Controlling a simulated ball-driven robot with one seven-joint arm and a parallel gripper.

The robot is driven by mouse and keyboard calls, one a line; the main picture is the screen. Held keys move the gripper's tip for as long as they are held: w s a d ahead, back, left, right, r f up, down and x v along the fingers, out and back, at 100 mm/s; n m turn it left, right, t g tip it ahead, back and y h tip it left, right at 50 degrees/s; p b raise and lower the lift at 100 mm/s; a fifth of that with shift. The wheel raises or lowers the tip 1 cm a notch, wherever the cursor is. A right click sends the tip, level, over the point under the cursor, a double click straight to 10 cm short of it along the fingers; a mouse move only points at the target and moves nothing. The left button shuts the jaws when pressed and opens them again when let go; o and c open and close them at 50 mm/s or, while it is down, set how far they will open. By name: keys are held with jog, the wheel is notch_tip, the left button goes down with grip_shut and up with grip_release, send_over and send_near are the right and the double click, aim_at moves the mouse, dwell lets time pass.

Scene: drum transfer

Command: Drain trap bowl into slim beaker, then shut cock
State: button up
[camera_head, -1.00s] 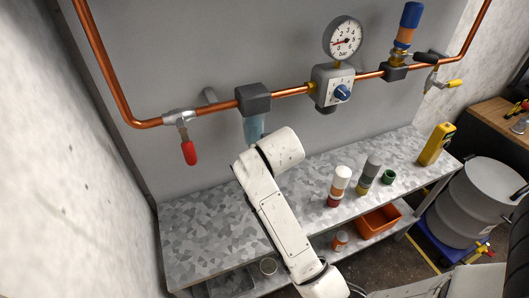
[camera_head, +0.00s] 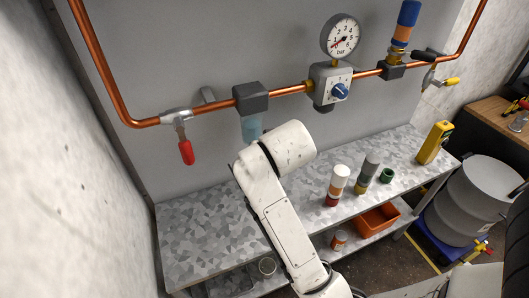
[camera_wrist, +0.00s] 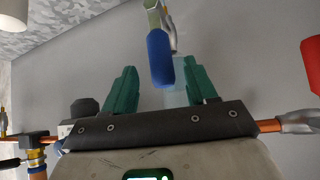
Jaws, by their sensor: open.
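The trap bowl (camera_head: 251,128) is a translucent blue cup under a dark block on the copper pipe. In the wrist view the picture is upside down, and the bowl (camera_wrist: 176,96) shows pale behind my fingers. A blue lever (camera_wrist: 160,58), apparently the drain cock's handle, appears between my fingertips, beside a pale greenish piece and a metal part. My gripper (camera_wrist: 163,70) has two green fingers, spread apart, with no visible contact on the lever. In the head view my arm hides the gripper and cock. A clear glass vessel (camera_head: 267,266) is low at the bench front; I cannot tell if it is the slim beaker.
A red-handled valve (camera_head: 185,150) hangs left of the bowl. A regulator (camera_head: 333,84) with a gauge is to the right. Bottles (camera_head: 338,180), a green cup (camera_head: 387,175) and a yellow device (camera_head: 434,143) stand on the bench (camera_head: 190,238); its left part is clear.

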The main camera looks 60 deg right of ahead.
jog(key=shift+v, duration=2.05)
jog(key=s+a+f+n+g+y, duration=0.1)
jog(key=s+a+f+n+y, duration=0.1)
jog(key=f, duration=0.5)
jog(key=s+a+f+n+g+y, duration=0.2)
jog(key=s+a+f+n, duration=0.1)
jog(key=s+a+f, duration=0.4)
jog(key=s+a+f+n+g+y, duration=0.2)
jog(key=s+a+f+n, duration=0.1)
jog(key=s+a+f, duration=0.2)
notch_tip(320, 180, down, 4)
jog(key=s, duration=0.2)
jog(key=shift+s+n, duration=0.25)
jog(key=shift+n, duration=0.05)
jog(key=shift+a+r, duration=0.1)
jog(key=shift+a, duration=0.05)
